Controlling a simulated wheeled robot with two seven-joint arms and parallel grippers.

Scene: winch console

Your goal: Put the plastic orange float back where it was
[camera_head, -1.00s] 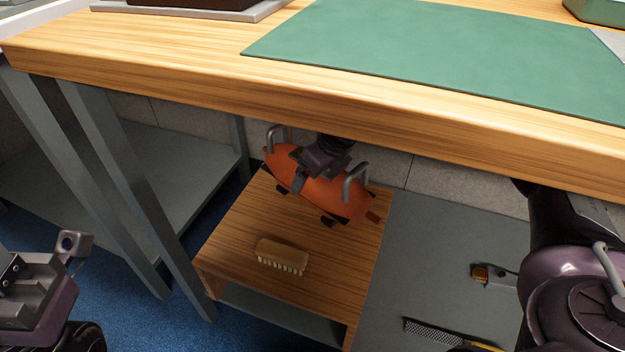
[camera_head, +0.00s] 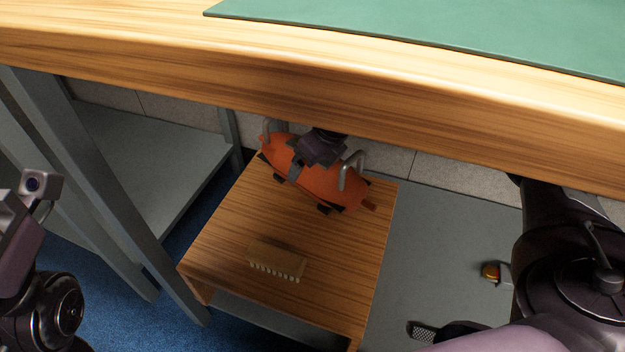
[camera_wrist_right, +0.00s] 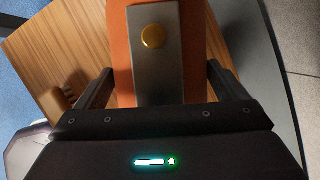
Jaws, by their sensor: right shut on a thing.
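The orange float (camera_head: 330,187) is a rounded, elongated body with dark feet and two grey bent handles. It is at the back of a low wooden stand (camera_head: 225,230) under the workbench; I cannot tell whether it rests on the wood or hangs just above it. My right gripper (camera_head: 312,160) is shut on its middle from above. In the right wrist view the float (camera_wrist_right: 194,60) lies between the fingers, with a grey plate and a brass knob on it. My left gripper (camera_head: 38,192) is at the left edge, away from the float, its jaws unclear.
A brush (camera_head: 275,261) lies on the stand in front of the float. The workbench (camera_head: 190,85) with a green mat (camera_head: 450,30) overhangs the stand. A grey lower shelf (camera_head: 435,255) to the right holds a small orange-tipped item (camera_head: 490,271). Grey table legs stand at left.

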